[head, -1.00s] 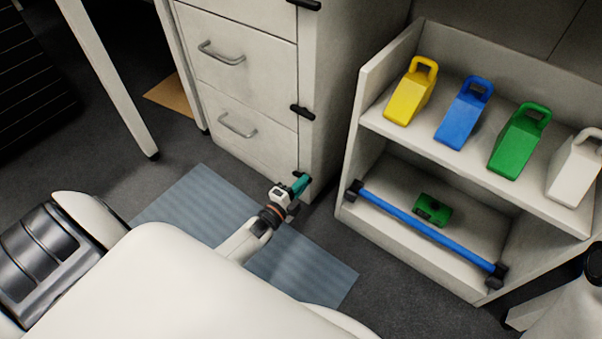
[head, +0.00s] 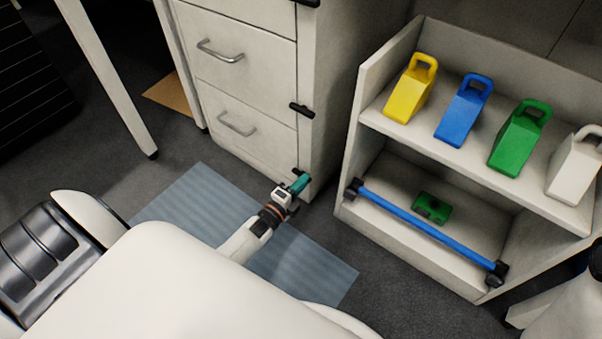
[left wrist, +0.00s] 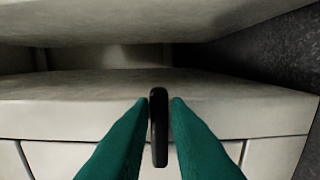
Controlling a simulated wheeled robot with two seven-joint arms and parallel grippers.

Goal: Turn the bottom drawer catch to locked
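The white drawer cabinet (head: 262,88) stands at the top middle of the head view. Its bottom drawer (head: 243,129) is closed. The bottom drawer catch (left wrist: 158,128) is a black bar, upright in the left wrist view, between my left gripper's teal fingers. In the head view it is mostly hidden behind the gripper. My left gripper (head: 300,183) is at the cabinet's lower front corner. Its fingers (left wrist: 159,104) lie close along both sides of the catch and seem shut on it; any gap is very small. My right gripper is not in view.
A higher black catch (head: 302,111) lies sideways on the cabinet edge. An open shelf (head: 374,130) with coloured jugs, a blue bar (head: 425,228) and a green object (head: 432,208) stands right of it. A blue-grey mat (head: 180,215) lies on the floor.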

